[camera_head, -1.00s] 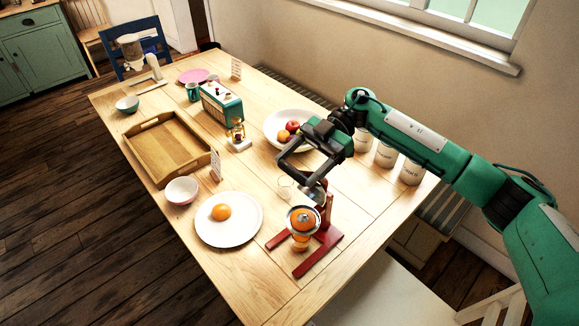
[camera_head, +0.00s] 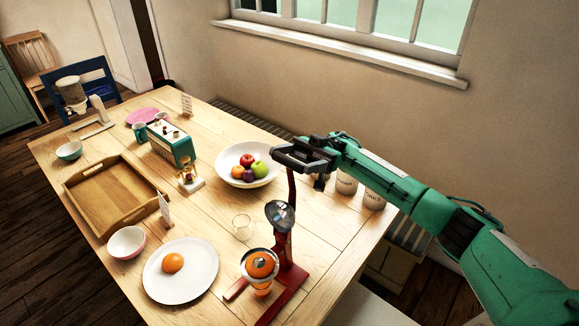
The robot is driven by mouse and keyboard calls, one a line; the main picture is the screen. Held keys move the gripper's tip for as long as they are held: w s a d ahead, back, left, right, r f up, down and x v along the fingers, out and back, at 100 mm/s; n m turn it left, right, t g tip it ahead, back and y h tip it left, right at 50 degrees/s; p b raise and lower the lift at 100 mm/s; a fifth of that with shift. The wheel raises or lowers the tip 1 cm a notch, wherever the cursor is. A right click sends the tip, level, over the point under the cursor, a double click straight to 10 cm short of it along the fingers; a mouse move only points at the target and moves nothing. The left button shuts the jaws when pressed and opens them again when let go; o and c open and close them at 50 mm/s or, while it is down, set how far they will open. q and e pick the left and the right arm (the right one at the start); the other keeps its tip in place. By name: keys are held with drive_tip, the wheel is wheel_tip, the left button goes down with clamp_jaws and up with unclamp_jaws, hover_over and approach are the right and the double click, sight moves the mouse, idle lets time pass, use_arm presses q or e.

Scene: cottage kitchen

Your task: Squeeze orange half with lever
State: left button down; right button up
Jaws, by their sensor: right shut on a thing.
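The red lever press (camera_head: 285,272) stands at the table's near right, its red lever (camera_head: 291,187) pointing up. My right gripper (camera_head: 303,157) is shut at the top of the lever. The metal pressing cone (camera_head: 279,214) is raised, apart from the cup below. An orange half (camera_head: 261,265) sits in the metal-rimmed cup of the press. Something orange shows under the cup, perhaps a glass; I cannot tell its contents. Another orange piece (camera_head: 173,263) lies on a white plate (camera_head: 194,291) to the left. My left gripper is not in view.
An empty clear glass (camera_head: 242,227) stands behind the press. A fruit bowl (camera_head: 229,171) and canisters (camera_head: 374,199) are farther back. The window wall is beyond.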

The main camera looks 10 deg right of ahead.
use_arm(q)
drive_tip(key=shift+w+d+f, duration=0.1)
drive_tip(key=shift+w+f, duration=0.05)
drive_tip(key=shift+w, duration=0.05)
use_arm(e)
drive_tip(key=shift+w+d+f, duration=0.1)
drive_tip(key=shift+d, duration=0.05)
drive_tip(key=o, duration=1.4)
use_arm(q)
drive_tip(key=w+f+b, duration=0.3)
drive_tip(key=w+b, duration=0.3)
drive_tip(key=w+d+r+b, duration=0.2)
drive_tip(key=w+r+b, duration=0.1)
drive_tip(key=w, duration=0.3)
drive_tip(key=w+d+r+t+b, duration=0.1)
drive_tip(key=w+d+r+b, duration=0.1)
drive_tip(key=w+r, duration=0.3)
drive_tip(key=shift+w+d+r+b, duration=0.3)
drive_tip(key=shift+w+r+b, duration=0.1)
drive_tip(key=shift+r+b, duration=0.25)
use_arm(e)
drive_tip(key=shift+v, duration=7)
drive_tip(key=shift+f, duration=0.2)
